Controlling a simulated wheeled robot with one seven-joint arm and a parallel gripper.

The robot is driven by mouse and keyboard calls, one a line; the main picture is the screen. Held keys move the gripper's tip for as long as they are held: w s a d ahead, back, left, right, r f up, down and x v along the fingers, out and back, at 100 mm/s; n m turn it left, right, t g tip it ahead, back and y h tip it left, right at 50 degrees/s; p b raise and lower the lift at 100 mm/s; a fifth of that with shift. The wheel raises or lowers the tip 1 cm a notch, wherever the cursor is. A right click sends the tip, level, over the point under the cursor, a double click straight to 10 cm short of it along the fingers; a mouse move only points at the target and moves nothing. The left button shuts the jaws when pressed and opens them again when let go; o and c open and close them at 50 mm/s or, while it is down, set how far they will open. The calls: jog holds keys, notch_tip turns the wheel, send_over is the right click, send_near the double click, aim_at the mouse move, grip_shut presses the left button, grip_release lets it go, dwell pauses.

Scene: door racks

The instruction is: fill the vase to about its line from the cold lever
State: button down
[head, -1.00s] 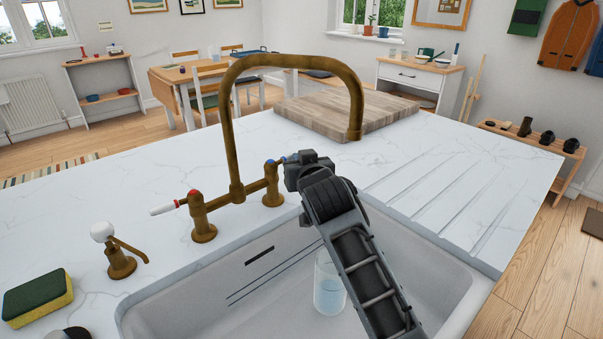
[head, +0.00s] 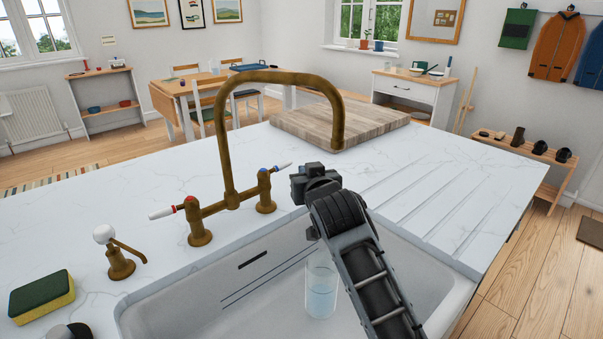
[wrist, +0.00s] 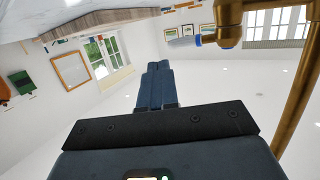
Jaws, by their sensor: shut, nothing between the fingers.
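The vase (head: 321,292) is a clear glass cylinder standing upright in the white sink, with pale blue water in its lower part. I cannot make out its line. The cold lever (head: 282,166) has a blue mark and a white tip; it is the right one on the brass tap and points right and away. It also shows in the wrist view (wrist: 185,42). My gripper (wrist: 158,78) is shut and empty. In the head view, my gripper (head: 299,184) is just right of the lever, apart from it.
The red-marked lever (head: 162,212) points left. A brass soap pump (head: 119,262) and a sponge (head: 42,297) stand on the counter at left. A wooden board (head: 340,125) lies behind the spout. The sink's front wall and drainer (head: 440,205) lie around my arm.

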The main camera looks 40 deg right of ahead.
jog(key=s+r+b, duration=0.1)
jog(key=s, duration=0.7)
jog(key=shift+s+r, duration=0.25)
